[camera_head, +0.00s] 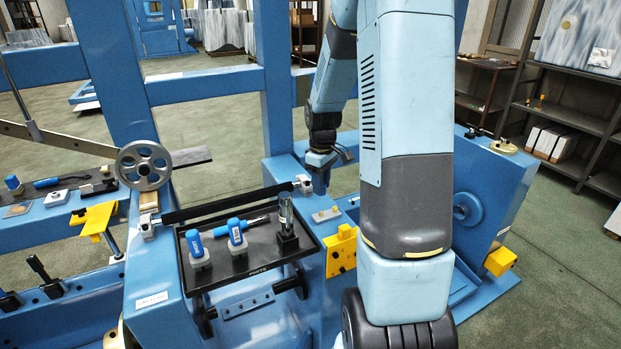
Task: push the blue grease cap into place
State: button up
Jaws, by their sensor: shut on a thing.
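My gripper (320,171) points down over the blue machine frame, right of the parts tray, and is small in the head view. It is shut on a dark blue piece, which looks like the blue grease cap (320,184); the fingers and its lower end are hard to make out. A small pale metal block (326,214) lies on the frame just below and in front of it. I cannot tell whether the cap touches anything. Two other blue-topped pieces stand in pale holders on the tray, one at left (195,244) and one at middle (237,233).
The black parts tray (255,275) also holds a silver cylinder (285,213) in a black base and a blue-handled tool. A dark bar (225,203) runs behind it. A yellow bracket (341,251) sits to the right. My arm hides much of the frame's right side.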

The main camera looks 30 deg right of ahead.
jog(key=shift+s, duration=0.1)
dwell(0.3)
send_over(321, 212)
jog(key=shift+f, duration=2.85)
jog(key=shift+f, duration=1.35)
jog(key=o, duration=1.1)
jog(key=shift+o, duration=0.5)
jog(key=o, duration=0.4)
jog(key=shift+r, duration=0.15)
jog(key=shift+r, duration=2.85)
